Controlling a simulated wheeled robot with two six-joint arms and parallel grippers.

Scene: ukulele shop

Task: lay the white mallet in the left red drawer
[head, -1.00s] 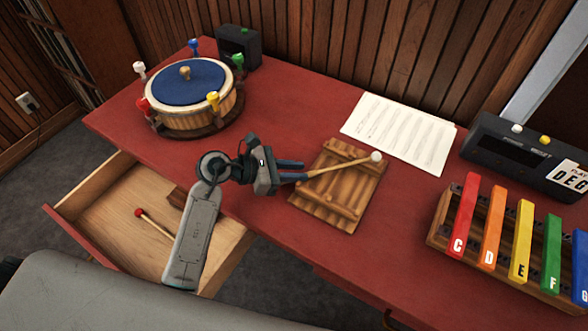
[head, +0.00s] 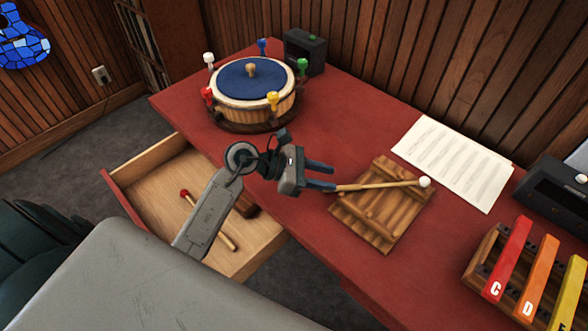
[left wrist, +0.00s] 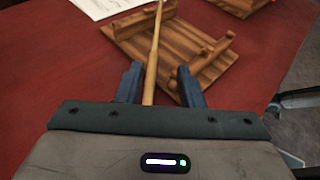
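The white mallet has a white ball head (head: 425,182) and a thin wooden handle (head: 375,186). It rests across a ridged wooden rack (head: 398,222) on the red desk, its handle pointing toward my left gripper (head: 328,177). That gripper is open at the rack's left edge. In the left wrist view the handle (left wrist: 152,75) runs between the two spread fingers, nearer the left one, with a clear gap to the right one. The left red drawer (head: 122,202) is pulled open. My right gripper is not in view.
A red-headed mallet (head: 187,196) lies in the drawer, partly hidden by my left arm. A blue-topped drum (head: 252,80) with coloured pegs stands at the back left. Sheet music (head: 452,160) and a coloured xylophone (head: 510,260) are to the right.

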